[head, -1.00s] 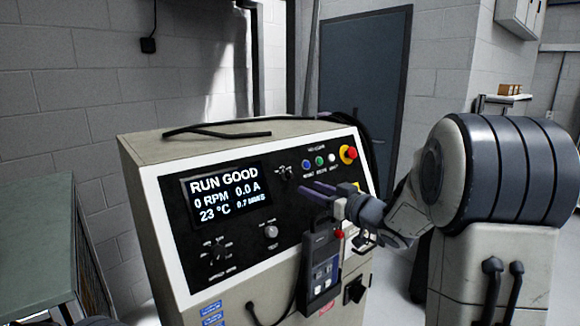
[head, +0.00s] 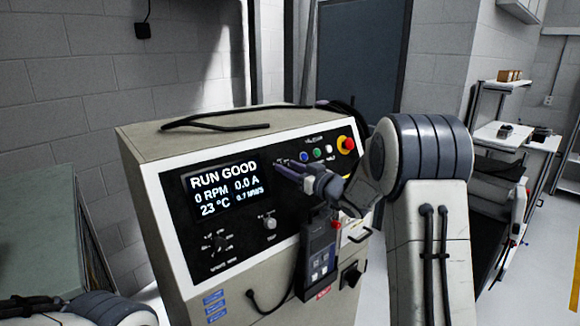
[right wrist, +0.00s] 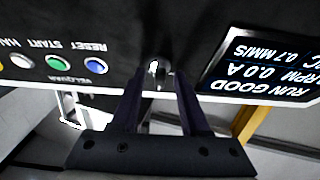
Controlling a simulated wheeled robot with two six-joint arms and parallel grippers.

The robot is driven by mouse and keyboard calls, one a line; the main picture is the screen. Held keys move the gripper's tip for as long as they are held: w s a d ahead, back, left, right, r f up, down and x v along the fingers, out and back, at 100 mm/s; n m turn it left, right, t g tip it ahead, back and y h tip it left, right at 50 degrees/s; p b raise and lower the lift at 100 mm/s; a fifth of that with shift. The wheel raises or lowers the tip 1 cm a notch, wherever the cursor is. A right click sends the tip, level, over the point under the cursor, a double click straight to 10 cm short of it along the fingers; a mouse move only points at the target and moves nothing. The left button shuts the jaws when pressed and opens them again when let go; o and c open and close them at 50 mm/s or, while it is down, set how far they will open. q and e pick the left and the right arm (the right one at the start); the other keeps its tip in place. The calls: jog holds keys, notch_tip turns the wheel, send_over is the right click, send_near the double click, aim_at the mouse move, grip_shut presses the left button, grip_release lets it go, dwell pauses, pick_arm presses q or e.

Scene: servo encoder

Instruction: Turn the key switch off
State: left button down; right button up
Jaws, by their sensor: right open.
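The key switch (right wrist: 158,72) is a small silver part on the black panel face, left of the display in the right wrist view. My right gripper (right wrist: 161,85) is open, with its two dark fingers pointing at the panel and the key switch showing between their tips. I cannot tell how deep the tips reach around the key. In the head view my right gripper (head: 287,166) is at the panel, just right of the display, and hides most of the key switch. My left gripper (head: 32,303) shows small at the bottom left corner, away from the panel; its finger opening is unclear.
The display (head: 225,188) reads RUN GOOD, 0 RPM, 0.0 A. Coloured buttons (head: 317,154) and a red emergency stop (head: 346,144) sit right of the key area. A handheld pendant (head: 318,250) hangs on the panel front below my right wrist. A green-topped table (head: 35,225) stands at left.

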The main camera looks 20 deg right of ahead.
jog(key=shift+c, duration=0.3)
grip_shut()
jog(key=shift+n, duration=0.4)
jog(key=shift+n+g+y+b, duration=0.3)
jog(key=shift+n+y+b, duration=0.35)
jog(key=shift+n, duration=0.45)
jog(key=shift+d+n+g+y, duration=0.1)
jog(key=shift+n+g+y, duration=0.3)
jog(key=shift+n, duration=0.7)
jog(key=n+g+y, duration=0.1)
jog(key=n, duration=0.2)
jog(key=n+g+y, duration=0.1)
jog(key=n, duration=0.2)
jog(key=shift+r, duration=0.1)
jog(key=shift+n+g, duration=0.3)
